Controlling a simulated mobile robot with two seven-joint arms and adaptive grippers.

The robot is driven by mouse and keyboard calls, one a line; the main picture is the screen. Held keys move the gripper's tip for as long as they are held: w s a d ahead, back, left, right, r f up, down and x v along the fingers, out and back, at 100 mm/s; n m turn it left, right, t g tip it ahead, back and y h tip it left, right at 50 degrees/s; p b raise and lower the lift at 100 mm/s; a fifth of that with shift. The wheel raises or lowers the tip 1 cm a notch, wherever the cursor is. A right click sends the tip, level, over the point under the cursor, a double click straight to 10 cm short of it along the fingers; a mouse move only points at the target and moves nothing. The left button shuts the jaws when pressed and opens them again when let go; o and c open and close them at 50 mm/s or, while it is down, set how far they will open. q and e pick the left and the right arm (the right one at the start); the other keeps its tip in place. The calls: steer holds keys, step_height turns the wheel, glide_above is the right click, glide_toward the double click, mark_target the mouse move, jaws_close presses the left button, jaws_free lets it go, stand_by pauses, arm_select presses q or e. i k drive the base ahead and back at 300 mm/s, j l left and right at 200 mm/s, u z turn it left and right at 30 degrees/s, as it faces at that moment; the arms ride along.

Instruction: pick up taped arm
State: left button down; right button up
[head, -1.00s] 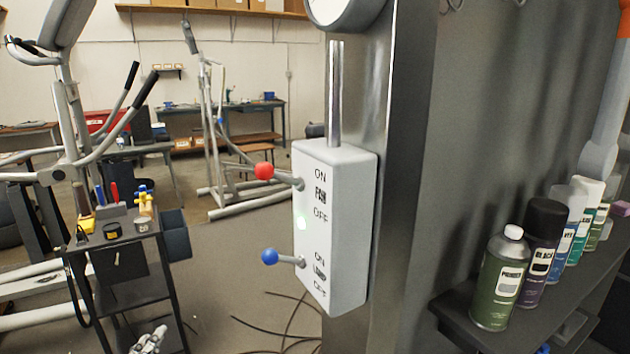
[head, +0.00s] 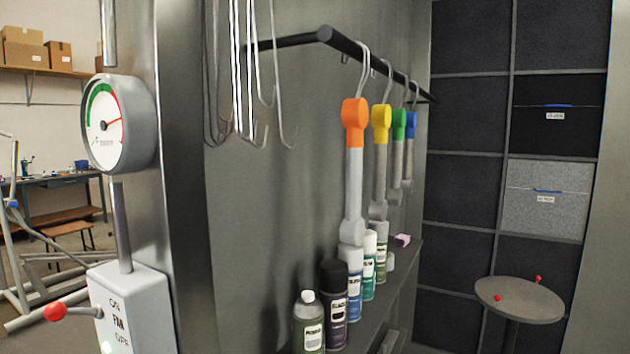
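Several arms hang by metal hooks from a dark rail in the head view. The nearest has an orange top (head: 355,122) over a pale grey shaft. Behind it hang arms with a yellow top (head: 381,124), a green top (head: 398,124) and a blue top (head: 410,125). The coloured ends may be tape; I cannot tell for sure. Their lower ends are partly behind or close to the spray cans. Neither of my grippers is in view.
A shelf (head: 385,312) along the wall holds several spray cans (head: 333,302). Empty hooks (head: 262,75) hang at the left. A gauge (head: 118,122) and switch box (head: 135,305) stand on the near post. A round table (head: 520,300) stands at the back right.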

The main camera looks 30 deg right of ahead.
mark_target(399, 116)
steer(key=z, duration=1.4)
steer(key=l+u, duration=0.1)
steer(key=u, duration=0.3)
steer(key=i+l+u, duration=0.1)
steer(key=u, duration=0.3)
steer(key=l+u, duration=0.2)
steer(key=u, duration=0.2)
steer(key=l+u, duration=0.2)
steer(key=u, duration=0.2)
steer(key=l+u, duration=0.3)
steer(key=l, duration=0.2)
steer(key=k+l+u, duration=0.1)
steer(key=l+u, duration=0.2)
steer(key=l, duration=0.2)
steer(key=k+l+u, duration=0.1)
steer(key=l, duration=0.25)
steer(key=k+l, duration=0.1)
steer(key=l, duration=0.25)
steer(key=k+l+u, duration=0.15)
steer(key=l, duration=0.2)
steer(key=i+l, duration=0.05)
